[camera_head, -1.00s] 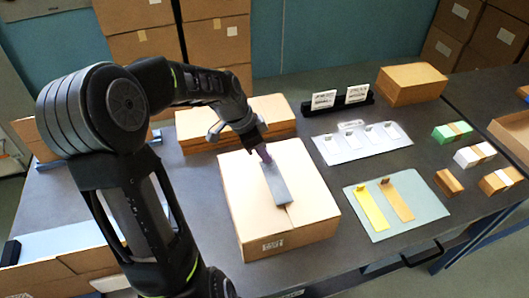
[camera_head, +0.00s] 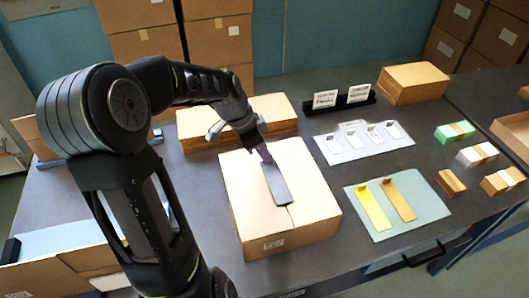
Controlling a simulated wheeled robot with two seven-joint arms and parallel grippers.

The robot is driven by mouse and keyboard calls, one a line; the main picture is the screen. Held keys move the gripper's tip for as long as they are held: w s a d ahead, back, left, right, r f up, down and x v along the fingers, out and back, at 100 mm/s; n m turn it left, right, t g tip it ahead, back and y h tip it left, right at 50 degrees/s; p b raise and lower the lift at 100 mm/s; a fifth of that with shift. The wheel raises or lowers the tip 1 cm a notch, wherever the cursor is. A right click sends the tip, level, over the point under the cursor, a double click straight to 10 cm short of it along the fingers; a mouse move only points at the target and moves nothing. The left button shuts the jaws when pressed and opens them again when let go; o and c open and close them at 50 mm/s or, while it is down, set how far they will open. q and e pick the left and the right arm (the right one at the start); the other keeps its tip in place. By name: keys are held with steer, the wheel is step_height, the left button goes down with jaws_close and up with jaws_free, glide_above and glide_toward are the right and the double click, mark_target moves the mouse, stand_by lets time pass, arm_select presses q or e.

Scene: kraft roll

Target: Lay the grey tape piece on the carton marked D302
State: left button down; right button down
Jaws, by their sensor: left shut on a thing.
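The grey tape piece (camera_head: 276,186) is a flat dark strip over the top of a closed carton (camera_head: 310,192) in the middle of the table. My left gripper (camera_head: 264,153) is shut on the strip's far end. I cannot tell whether the strip touches the carton top. A small label (camera_head: 273,244) is on the carton's front face, but its text is too small to read. My right gripper is not in view.
A grey-green mat (camera_head: 428,198) with a yellow strip (camera_head: 372,208) and a tan strip (camera_head: 398,200) lies right of the carton. A white sheet (camera_head: 340,152) with several small pieces lies behind it.

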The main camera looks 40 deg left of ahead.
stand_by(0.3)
arm_select(q)
steer(key=c, duration=1)
jaws_free()
steer(key=shift+c, duration=0.2)
steer(key=shift+r, duration=0.1)
step_height(320, 180, up, 7)
steer(key=p, duration=0.4)
stand_by(0.5)
